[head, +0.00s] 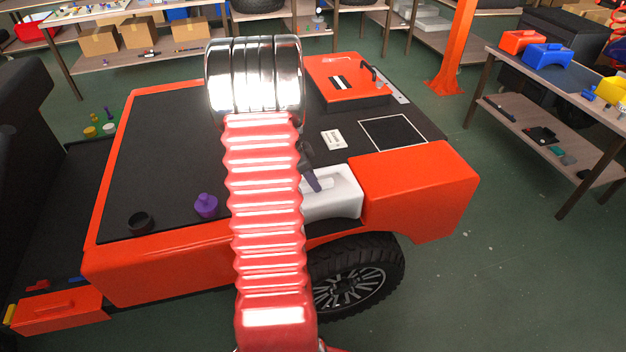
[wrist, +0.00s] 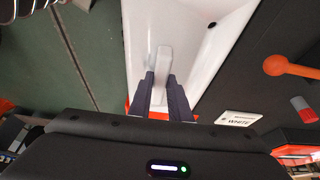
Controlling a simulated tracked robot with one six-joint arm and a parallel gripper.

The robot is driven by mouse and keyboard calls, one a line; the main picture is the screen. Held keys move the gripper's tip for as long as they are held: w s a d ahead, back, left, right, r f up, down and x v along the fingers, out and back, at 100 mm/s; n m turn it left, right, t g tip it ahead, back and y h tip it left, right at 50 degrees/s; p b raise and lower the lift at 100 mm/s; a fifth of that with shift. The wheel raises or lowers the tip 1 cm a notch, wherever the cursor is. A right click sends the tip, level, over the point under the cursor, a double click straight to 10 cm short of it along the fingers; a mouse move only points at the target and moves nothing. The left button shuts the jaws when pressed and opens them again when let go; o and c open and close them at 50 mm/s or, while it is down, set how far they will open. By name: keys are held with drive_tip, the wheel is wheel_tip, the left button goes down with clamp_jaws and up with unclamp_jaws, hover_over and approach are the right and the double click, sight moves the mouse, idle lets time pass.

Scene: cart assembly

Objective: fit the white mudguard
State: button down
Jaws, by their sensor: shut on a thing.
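The white mudguard (head: 345,190) is at the near side of the orange-and-black cart, above the wheel (head: 350,285) and beside an orange corner panel (head: 420,188). My red ribbed arm hides its left part. My gripper (head: 311,180) is over the mudguard, partly behind the arm. In the wrist view, the two dark fingers (wrist: 161,80) are shut on the raised white grip of the mudguard (wrist: 205,45), whose broad white surface spreads around them. I cannot tell whether the mudguard touches its seat.
A white label (head: 333,139) reading WHITE in the wrist view (wrist: 238,118) is on the black cart top (head: 165,140). A purple part (head: 206,205) and a dark ring (head: 140,222) stand there. A bench (head: 560,90) holds coloured parts at right. Floor at lower right is clear.

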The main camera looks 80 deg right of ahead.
drive_tip(key=shift+f, duration=0.95)
idle(0.3)
drive_tip(key=c, duration=1.6)
unclamp_jaws()
drive_tip(key=shift+o, duration=0.2)
drive_tip(key=v, duration=1.3)
drive_tip(key=shift+r, duration=0.35)
drive_tip(key=shift+w+a, duration=0.1)
